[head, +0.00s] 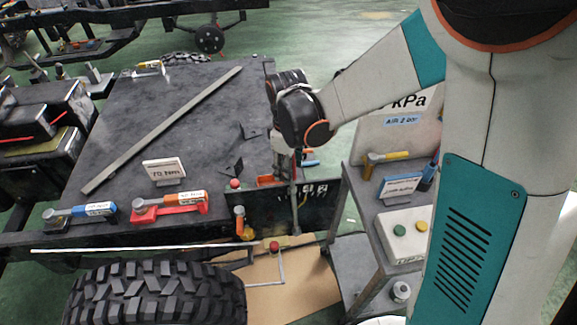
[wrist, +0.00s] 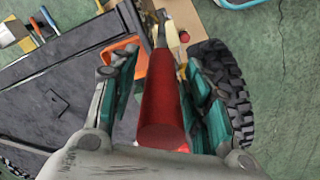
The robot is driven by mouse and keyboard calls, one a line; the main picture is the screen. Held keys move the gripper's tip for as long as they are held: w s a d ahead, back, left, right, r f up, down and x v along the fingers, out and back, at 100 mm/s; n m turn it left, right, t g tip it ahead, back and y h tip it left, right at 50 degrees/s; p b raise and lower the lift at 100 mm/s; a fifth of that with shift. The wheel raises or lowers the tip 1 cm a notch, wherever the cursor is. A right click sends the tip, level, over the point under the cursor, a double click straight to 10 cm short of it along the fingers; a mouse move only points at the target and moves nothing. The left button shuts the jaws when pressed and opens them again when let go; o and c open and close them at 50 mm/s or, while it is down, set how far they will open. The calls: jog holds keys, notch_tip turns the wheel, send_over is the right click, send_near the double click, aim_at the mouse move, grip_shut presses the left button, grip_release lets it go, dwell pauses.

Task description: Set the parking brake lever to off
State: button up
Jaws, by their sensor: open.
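A thick red handle on a thin grey shaft, which looks like the parking brake lever (wrist: 162,100), stands between my gripper's fingers in the wrist view. My gripper (wrist: 163,75) is open, with a teal-padded finger on each side of the handle and a small gap visible on both sides. In the head view my gripper (head: 287,168) is above the dark panel at the front edge of the chassis deck. A grey rod (head: 296,215) runs down below it, close to upright. The red grip is largely hidden there by my gripper. Off and on markings cannot be read.
An orange-handled lever (head: 240,220) and a red-knobbed bent rod (head: 274,247) are close to the left. Blue (head: 80,213) and red (head: 168,207) levers sit on the deck's front edge. A grey cart (head: 365,225) stands right; a tyre (head: 155,292) is in front.

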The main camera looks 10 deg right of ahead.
jog(key=shift+c, duration=0.6)
grip_shut()
jog(key=d+f+y+b, duration=0.2)
jog(key=d+y+b, duration=0.1)
jog(key=d, duration=1.2)
jog(key=shift+d+y, duration=0.2)
jog(key=shift+y, duration=0.7)
jog(key=shift+f, duration=0.1)
jog(key=shift+c, duration=0.7)
grip_release()
jog(key=shift+d, duration=0.1)
jog(key=shift+o, duration=1.3)
jog(key=shift+d, duration=0.15)
